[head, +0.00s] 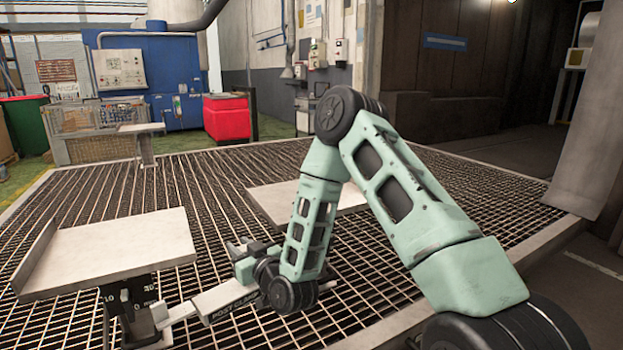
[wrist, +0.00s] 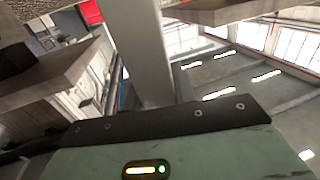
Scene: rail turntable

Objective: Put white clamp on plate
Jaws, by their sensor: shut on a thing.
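A pale plate (head: 110,250) with a raised left edge sits above the post, left of my gripper. Another pale flat plate (head: 272,203) lies farther back, partly behind my arm. In the wrist view a pale upright bar (wrist: 148,50) crosses the middle; I cannot tell what it is.
A dark grating (head: 140,197) with a pale rim surrounds the plates. A wire basket (head: 95,120), a red bin (head: 229,118) and a blue cabinet (head: 180,65) stand at the back. A grey column (head: 590,140) stands at the right. The wrist view shows slab edges and far windows.

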